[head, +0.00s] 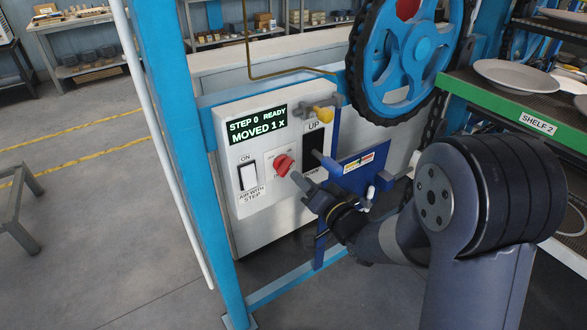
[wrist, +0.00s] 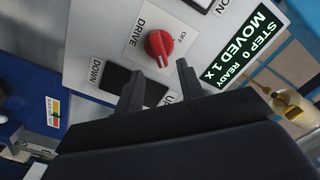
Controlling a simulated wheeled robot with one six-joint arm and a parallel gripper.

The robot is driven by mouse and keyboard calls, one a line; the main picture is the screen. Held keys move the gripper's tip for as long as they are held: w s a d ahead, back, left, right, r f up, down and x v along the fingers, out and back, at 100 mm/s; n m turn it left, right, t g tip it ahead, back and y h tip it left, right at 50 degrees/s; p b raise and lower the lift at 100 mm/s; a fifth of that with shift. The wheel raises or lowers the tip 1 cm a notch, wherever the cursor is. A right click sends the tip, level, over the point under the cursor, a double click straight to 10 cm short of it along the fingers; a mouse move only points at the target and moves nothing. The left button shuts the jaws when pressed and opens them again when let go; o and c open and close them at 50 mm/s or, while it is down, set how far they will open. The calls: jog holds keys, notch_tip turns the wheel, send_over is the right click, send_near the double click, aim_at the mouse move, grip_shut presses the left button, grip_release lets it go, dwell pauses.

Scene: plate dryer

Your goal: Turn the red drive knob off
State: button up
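The red drive knob (head: 284,165) is on the white control panel (head: 258,208), right of the white rocker switch. In the wrist view the knob (wrist: 159,45) shows a pale mark on its lower edge, with "DRIVE" printed to its left and a small "OFF" to its right. I cannot tell exactly which setting the mark meets. My gripper (head: 308,168) is just right of the knob in the head view. In the wrist view my gripper (wrist: 158,77) is open, its two fingers apart and empty. The knob lies beyond the gap between the tips, and no contact is visible.
The green display (head: 257,125) reads "STEP 0 READY MOVED 1 X". The white switch (head: 248,176) is left of the knob. The black UP/DOWN rocker (wrist: 130,84) is partly behind my fingers.

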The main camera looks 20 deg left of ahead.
aim_at(290, 168)
jog(key=x, duration=0.5)
jog(key=shift+w+a, duration=0.25)
jog(key=shift+c, duration=0.3)
grip_shut()
